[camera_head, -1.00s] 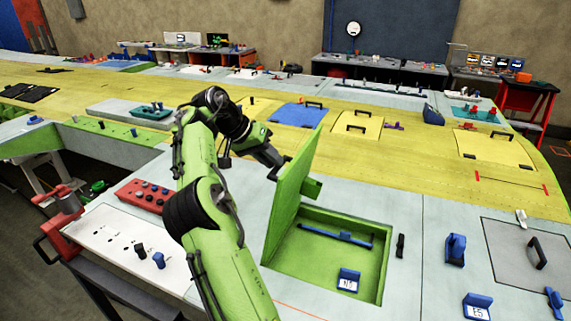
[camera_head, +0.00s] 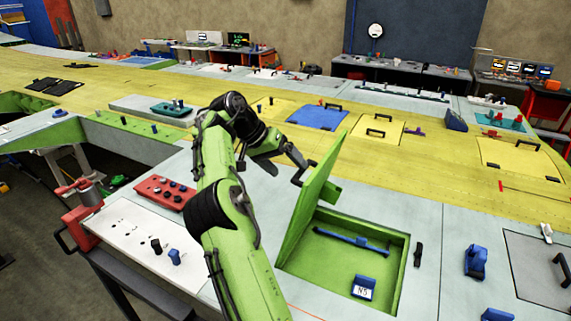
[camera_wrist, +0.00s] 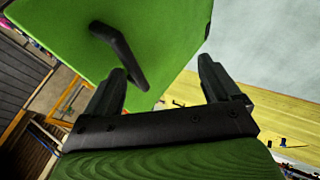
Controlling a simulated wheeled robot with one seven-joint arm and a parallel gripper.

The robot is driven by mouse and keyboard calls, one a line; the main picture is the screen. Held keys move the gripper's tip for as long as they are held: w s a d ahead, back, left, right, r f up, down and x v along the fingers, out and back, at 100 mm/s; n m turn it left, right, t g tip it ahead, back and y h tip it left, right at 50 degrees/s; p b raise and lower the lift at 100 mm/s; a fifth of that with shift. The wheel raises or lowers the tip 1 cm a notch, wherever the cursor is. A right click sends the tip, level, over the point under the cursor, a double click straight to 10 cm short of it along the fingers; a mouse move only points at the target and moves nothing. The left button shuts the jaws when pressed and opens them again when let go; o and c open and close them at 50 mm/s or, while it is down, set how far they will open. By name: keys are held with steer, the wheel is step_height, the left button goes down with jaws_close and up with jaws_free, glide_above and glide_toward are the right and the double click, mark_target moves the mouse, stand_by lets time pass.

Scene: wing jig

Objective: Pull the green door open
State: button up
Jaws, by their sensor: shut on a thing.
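The green door (camera_head: 314,198) stands tilted up, hinged at the left side of a green recess (camera_head: 385,290) in the grey panel. The recess shows inside it, with a blue bar (camera_head: 350,240) and a blue tag block (camera_head: 363,288). My gripper (camera_head: 294,156) is at the door's outer, left face, near its upper edge, shut on the black door handle (camera_head: 298,172). In the wrist view the door fills the upper left, and the handle (camera_wrist: 122,55) runs down beside the left finger of my gripper (camera_wrist: 162,75). The exact contact is not clear there.
A red button box (camera_head: 165,191) and a white panel with knobs (camera_head: 135,238) lie left of my arm. A black handle (camera_head: 418,254) and a blue fixture (camera_head: 475,262) stand right of the recess. Yellow panels (camera_head: 376,133) spread behind.

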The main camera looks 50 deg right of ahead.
steer(key=shift+w+a+f, duration=0.1)
steer(key=shift+a+f, duration=0.15)
steer(key=shift+f, duration=0.35)
steer(key=shift+c, duration=0.2)
steer(key=shift+r, duration=0.2)
steer(key=shift+c, duration=0.2)
steer(key=shift+a+r, duration=0.1)
steer(key=shift+r, duration=0.45)
steer(key=c, duration=0.4)
steer(key=w+a, duration=0.7)
steer(key=a, duration=0.3)
steer(key=shift+w+r, duration=0.15)
steer(key=shift+r, duration=0.1)
steer(key=shift+d, duration=0.15)
steer(key=shift+d, duration=0.1)
